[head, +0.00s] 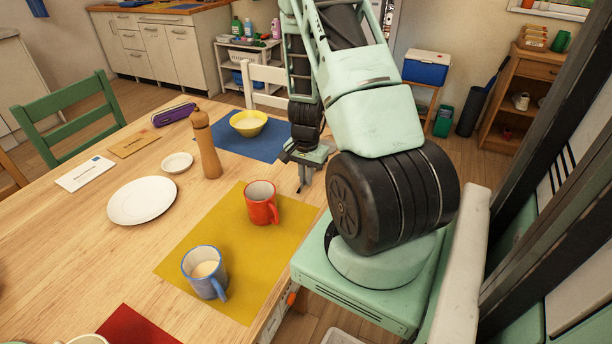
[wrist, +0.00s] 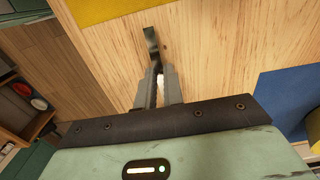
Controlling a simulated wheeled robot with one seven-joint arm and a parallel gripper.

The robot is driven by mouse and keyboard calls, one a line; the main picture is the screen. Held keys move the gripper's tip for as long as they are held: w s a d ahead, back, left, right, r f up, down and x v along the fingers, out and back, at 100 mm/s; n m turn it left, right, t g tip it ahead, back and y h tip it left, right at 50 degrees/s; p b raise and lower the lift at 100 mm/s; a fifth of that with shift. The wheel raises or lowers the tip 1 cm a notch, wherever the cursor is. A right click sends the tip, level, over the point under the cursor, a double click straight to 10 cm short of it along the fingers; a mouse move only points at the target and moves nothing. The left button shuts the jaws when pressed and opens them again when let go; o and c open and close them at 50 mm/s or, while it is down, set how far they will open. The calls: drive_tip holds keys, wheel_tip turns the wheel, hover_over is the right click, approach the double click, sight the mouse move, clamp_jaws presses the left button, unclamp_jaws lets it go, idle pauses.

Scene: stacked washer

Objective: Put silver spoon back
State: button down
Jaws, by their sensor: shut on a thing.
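My gripper (wrist: 158,85) is shut on a thin grey metal piece, which I take to be the silver spoon (wrist: 151,40). It sticks out beyond the fingertips in the wrist view, seen nearly edge-on, with its other end hidden between the fingers. In the head view my gripper (head: 304,182) points down at the table's right edge, between the yellow mat and the blue mat; the spoon is too small to make out there. I cannot tell whether the spoon touches the table.
The wooden table (head: 90,215) holds a yellow mat (head: 215,235) with a red mug (head: 261,203) and a blue mug (head: 204,272). A blue mat (head: 262,147) carries a yellow bowl (head: 248,123). A pepper mill (head: 205,145) and white plate (head: 142,200) stand left. Bare wood lies between the mats.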

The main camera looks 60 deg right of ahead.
drive_tip(key=c, duration=1.5)
unclamp_jaws()
drive_tip(key=shift+f, duration=0.1)
wheel_tip(320, 180, up, 12)
drive_tip(key=p, duration=0.2)
drive_tip(key=w+a+r+n+y, duration=0.1)
drive_tip(key=w+a+r+n, duration=0.15)
drive_tip(key=a, duration=0.55)
drive_tip(key=w+a+r+n, duration=0.2)
drive_tip(key=w+a+n, duration=0.2)
drive_tip(key=a, duration=0.4)
drive_tip(key=s+a+r+n, duration=0.1)
drive_tip(key=a+r+n, duration=0.15)
drive_tip(key=a, duration=0.55)
drive_tip(key=s+a+r+n, duration=0.1)
drive_tip(key=a+r+n, duration=0.1)
drive_tip(key=a+n, duration=0.35)
drive_tip(key=s+a+r+n, duration=0.1)
drive_tip(key=s+a+n, duration=0.2)
drive_tip(key=s+a, duration=0.1)
drive_tip(key=s+a+r+n, duration=0.1)
drive_tip(key=s+a+n, duration=0.3)
drive_tip(key=s+a, duration=0.1)
drive_tip(key=s+a+r+n, duration=0.1)
drive_tip(key=s+a+n, duration=0.2)
drive_tip(key=s+a, duration=0.2)
drive_tip(key=shift+s+a+r, duration=0.15)
drive_tip(key=shift+a+r, duration=0.2)
drive_tip(key=shift+a, duration=0.35)
